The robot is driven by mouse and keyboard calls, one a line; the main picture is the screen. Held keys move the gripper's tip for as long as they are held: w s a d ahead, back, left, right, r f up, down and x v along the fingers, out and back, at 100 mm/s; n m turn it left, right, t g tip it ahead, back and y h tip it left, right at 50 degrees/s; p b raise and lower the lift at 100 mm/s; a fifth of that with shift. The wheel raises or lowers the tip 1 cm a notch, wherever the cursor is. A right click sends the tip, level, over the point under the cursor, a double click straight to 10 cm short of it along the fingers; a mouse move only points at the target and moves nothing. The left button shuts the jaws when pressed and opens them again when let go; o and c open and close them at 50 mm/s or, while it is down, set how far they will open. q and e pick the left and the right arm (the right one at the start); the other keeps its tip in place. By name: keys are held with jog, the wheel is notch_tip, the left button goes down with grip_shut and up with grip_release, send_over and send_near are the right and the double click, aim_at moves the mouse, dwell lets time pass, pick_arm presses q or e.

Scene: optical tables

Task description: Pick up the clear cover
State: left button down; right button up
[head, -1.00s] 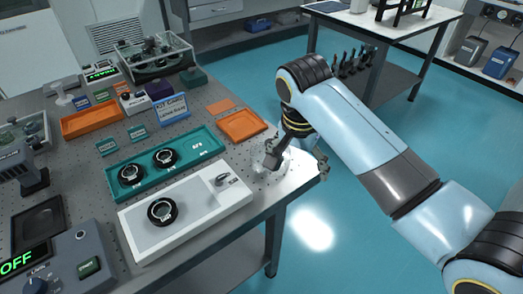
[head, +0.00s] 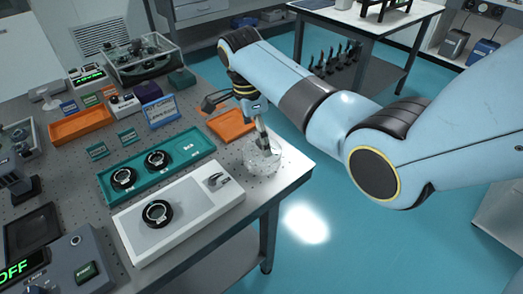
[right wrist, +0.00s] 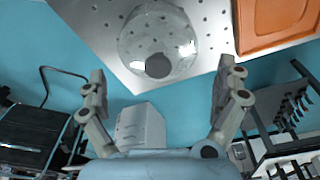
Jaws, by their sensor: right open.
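The clear cover (head: 262,158) is a transparent round dome near the right corner of the perforated optical table (head: 285,172). It also shows in the right wrist view (right wrist: 158,45), with a dark round spot on it. My right gripper (head: 236,120) is above and beside the cover in the head view, and one finger overlaps it there. In the right wrist view my right gripper (right wrist: 160,88) is open and empty, its fingers wide apart, with the cover ahead between and beyond them. I cannot tell whether a finger touches it. My left gripper is not in view.
An orange tray (head: 250,126) lies close behind the cover, also at upper right in the right wrist view (right wrist: 275,40). A teal tray (head: 190,141) with black ring mounts and a white platform (head: 190,222) are to the left. The table edge is close to the cover.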

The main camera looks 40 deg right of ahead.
jog(key=f, duration=0.4)
jog(key=shift+s+d+f, duration=0.2)
jog(key=shift+d+f, duration=0.05)
jog(key=shift+d, duration=0.05)
jog(key=c, duration=0.9)
jog(key=shift+r, duration=0.15)
